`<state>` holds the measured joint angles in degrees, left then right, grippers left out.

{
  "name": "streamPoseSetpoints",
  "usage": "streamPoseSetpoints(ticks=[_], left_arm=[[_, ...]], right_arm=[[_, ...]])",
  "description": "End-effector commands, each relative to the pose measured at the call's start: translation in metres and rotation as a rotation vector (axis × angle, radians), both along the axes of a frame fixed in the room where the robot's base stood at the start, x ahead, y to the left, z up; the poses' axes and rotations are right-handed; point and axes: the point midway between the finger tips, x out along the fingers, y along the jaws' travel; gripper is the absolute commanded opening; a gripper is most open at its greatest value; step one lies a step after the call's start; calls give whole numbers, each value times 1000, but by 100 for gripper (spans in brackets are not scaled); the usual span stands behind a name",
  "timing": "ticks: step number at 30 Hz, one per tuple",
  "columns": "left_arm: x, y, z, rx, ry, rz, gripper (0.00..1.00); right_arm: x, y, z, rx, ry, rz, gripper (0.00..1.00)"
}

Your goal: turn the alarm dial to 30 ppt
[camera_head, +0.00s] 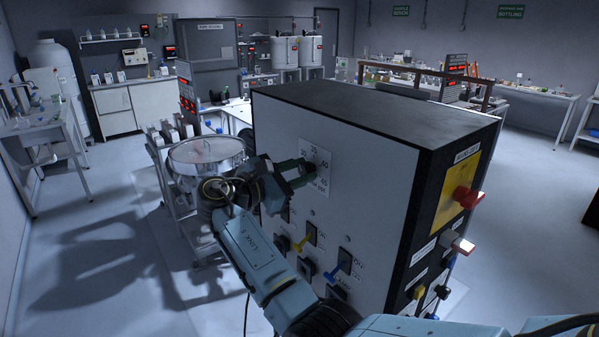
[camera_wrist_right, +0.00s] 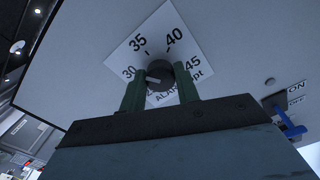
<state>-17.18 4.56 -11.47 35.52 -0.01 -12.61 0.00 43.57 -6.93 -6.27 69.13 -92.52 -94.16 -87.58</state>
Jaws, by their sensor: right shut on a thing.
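The alarm dial is a dark round knob (camera_wrist_right: 159,71) on a white diamond-shaped scale plate (camera_wrist_right: 152,42) marked 30, 35, 40 and 45. A short light mark on the knob points left, close to the 30 side. In the head view the scale plate (camera_head: 318,159) sits on the grey front panel of the cabinet, and the gripper partly covers the knob. My right gripper (camera_head: 308,174) is shut on the knob, with its green fingers on either side of it in the wrist view (camera_wrist_right: 160,84). The lower part of the scale is hidden. My left gripper is not in view.
A round steel vessel (camera_head: 207,151) stands left of my right wrist. Open floor lies further left.

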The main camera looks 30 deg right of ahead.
Motion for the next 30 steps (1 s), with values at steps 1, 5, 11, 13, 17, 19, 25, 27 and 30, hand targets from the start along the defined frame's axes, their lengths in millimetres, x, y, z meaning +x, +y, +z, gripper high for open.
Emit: streamPoseSetpoints(ticks=[1, 5, 11, 13, 17, 19, 25, 27, 30], left_arm=[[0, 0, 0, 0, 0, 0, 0], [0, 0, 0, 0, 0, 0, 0], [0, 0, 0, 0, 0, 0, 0], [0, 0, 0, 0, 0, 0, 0], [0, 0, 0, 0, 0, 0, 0], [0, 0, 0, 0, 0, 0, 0], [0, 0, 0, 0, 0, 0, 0], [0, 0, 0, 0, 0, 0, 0], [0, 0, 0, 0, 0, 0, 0]], right_arm=[[0, 0, 0, -4, 41, 2, 9], [1, 0, 0, -13, 152, 2, 9], [1, 0, 0, -24, 293, 2, 9], [1, 0, 0, -27, 332, 2, 9], [1, 0, 0, -31, 387, 1, 9], [1, 0, 0, -33, 409, 1, 9], [1, 0, 0, -35, 443, 1, 9], [1, 0, 0, -35, 446, 1, 9], [1, 0, 0, -36, 448, 1, 9]])
